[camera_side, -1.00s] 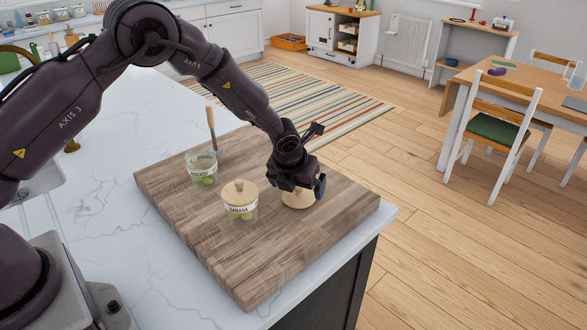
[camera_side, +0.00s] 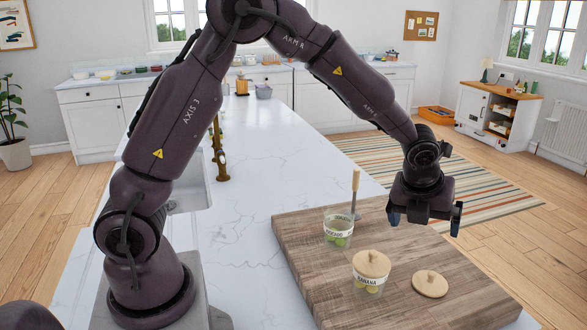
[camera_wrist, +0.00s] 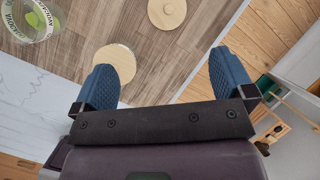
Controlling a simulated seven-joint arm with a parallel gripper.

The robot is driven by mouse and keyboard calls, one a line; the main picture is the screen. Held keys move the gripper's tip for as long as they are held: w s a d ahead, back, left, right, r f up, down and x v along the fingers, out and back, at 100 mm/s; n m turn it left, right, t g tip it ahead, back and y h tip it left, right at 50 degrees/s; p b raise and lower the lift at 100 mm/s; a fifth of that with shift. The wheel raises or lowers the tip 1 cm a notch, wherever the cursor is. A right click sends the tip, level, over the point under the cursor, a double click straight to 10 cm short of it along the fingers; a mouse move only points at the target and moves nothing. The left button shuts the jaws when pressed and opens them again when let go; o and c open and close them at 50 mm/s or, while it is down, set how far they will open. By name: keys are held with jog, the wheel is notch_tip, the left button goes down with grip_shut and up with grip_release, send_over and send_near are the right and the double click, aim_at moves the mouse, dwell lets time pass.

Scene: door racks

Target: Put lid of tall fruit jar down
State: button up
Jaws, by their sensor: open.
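A round wooden lid with a knob (camera_side: 430,283) lies flat on the wooden board, to the right of the banana jar. The avocado jar (camera_side: 338,231) stands without a lid and holds green fruit; it shows at the upper left of the wrist view (camera_wrist: 32,20). The banana jar (camera_side: 369,281) has a wooden lid (camera_side: 371,263) on it. My gripper (camera_side: 425,219) is open and empty, raised above the board, behind the loose lid in the side view. In the wrist view its blue fingers are wide apart (camera_wrist: 165,82), with two pale wooden discs beyond them.
The thick wooden board (camera_side: 300,235) rests on the white marble counter (camera_side: 265,165). A wooden-handled utensil (camera_side: 355,190) stands upright behind the avocado jar. The counter ends just past the board's right edge, with floor beyond.

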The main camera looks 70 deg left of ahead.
jog(key=s+a+r+n, duration=0.2)
jog(key=s+r+n, duration=1)
jog(key=s+n, duration=0.15)
jog(key=s+r+n+t+h, duration=0.1)
jog(key=s+r+n, duration=0.1)
jog(key=s+n, duration=1.1)
jog(key=shift+s+n+h, duration=0.15)
jog(key=shift+n+h, duration=0.25)
jog(key=shift+n, duration=0.15)
